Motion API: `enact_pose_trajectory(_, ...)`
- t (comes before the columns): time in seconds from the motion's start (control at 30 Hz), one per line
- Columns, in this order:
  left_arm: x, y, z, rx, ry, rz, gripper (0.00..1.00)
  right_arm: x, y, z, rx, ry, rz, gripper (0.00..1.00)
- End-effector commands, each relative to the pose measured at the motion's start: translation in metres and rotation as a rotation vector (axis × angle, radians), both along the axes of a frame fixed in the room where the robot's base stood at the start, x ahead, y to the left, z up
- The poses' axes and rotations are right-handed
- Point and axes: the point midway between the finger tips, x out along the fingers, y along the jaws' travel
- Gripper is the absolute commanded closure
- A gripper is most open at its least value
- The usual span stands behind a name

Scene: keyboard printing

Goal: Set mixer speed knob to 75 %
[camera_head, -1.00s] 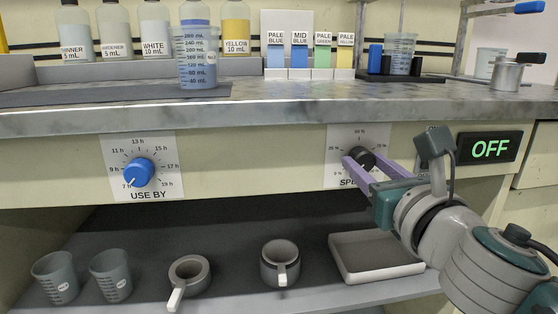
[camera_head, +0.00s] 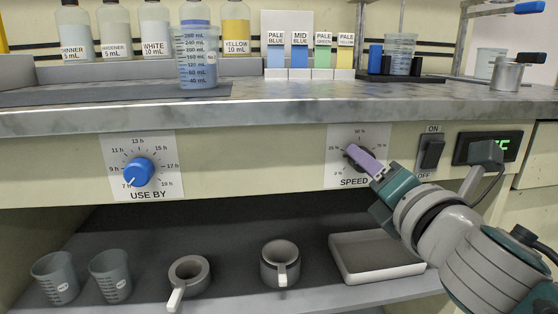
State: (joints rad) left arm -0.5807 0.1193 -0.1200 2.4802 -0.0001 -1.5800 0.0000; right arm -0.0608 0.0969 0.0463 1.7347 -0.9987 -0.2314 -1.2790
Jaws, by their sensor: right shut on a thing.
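The black speed knob (camera_head: 354,152) sits on a white dial plate (camera_head: 338,167) marked SPEED, with percent marks around it. My right gripper (camera_head: 359,155) is shut on the knob, its purple fingers coming in from the lower right and covering part of it. The knob's pointer is too small and too covered to read. The 75 % mark lies at the upper right of the dial. My left gripper is not in view.
A black ON/OFF switch (camera_head: 431,153) and a display (camera_head: 487,148), partly hidden by my right arm, are right of the dial. A blue USE BY knob (camera_head: 138,172) is at left. Cups and a tray (camera_head: 378,274) stand on the shelf below.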

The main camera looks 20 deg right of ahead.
Motion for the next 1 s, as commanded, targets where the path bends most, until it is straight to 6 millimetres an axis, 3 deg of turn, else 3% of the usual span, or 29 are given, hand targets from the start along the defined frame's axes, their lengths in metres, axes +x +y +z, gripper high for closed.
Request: enact_pose_trajectory(1.0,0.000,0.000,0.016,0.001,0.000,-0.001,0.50,0.000,0.000,0.002,0.939,-0.225,-0.002,1.00)
